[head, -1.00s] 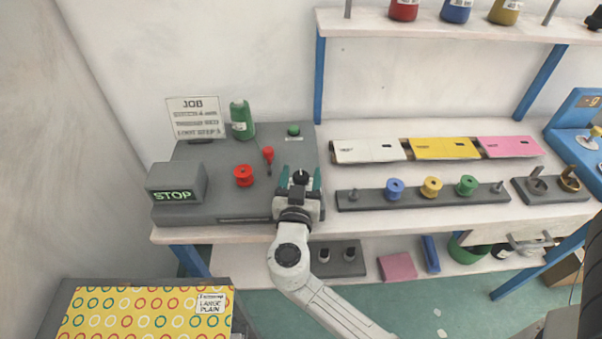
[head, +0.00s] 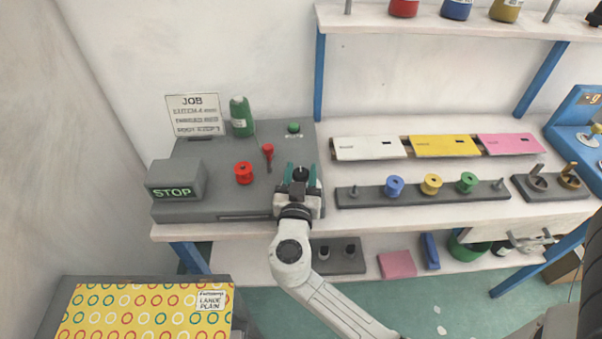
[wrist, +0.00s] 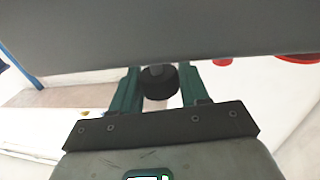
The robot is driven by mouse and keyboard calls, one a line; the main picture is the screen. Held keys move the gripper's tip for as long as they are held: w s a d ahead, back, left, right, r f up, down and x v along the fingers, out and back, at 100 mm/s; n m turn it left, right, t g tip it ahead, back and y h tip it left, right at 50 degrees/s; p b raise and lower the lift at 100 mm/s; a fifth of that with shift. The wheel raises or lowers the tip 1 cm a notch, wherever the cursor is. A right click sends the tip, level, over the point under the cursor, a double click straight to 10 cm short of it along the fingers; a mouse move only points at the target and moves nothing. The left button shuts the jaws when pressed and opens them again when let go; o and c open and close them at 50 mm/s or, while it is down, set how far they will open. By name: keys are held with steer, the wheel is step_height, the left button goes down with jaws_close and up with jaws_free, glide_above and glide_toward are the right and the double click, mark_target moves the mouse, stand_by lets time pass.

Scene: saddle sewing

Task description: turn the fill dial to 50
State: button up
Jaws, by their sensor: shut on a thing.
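The fill dial is a small black knob (head: 300,174) near the front right of the grey machine (head: 196,206). It also shows in the wrist view as a dark round knob (wrist: 159,82). My gripper (head: 300,178) reaches it from the front, with one green finger on each side. In the wrist view my gripper (wrist: 158,84) is shut on the knob. No scale or pointer can be read in either view, so the dial's setting cannot be told.
A job card (head: 194,115) stands behind. A spool rack (head: 420,194) is close on the right.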

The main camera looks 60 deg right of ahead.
steer(key=shift+f, duration=0.15)
steer(key=shift+s+f+n+t+y+b, duration=0.1)
steer(key=shift+n+t+y+b, duration=0.55)
steer(key=shift+t+b, duration=0.35)
steer(key=shift+n+t+y+b, duration=1.15)
steer(key=shift+t+b, duration=0.05)
steer(key=shift+r+n+t+y, duration=0.25)
steer(key=shift+n+t+y, duration=0.45)
steer(key=shift+y, duration=0.1)
steer(key=shift+r+n+t+y+p, duration=0.15)
steer(key=shift+n+t+y+p, duration=0.65)
steer(key=shift+y, duration=0.4)
steer(key=shift+n+y+p, duration=0.4)
steer(key=shift+n+y, duration=0.2)
steer(key=shift+y, duration=0.1)
steer(key=shift+f+t, duration=0.2)
steer(key=shift+t, duration=0.1)
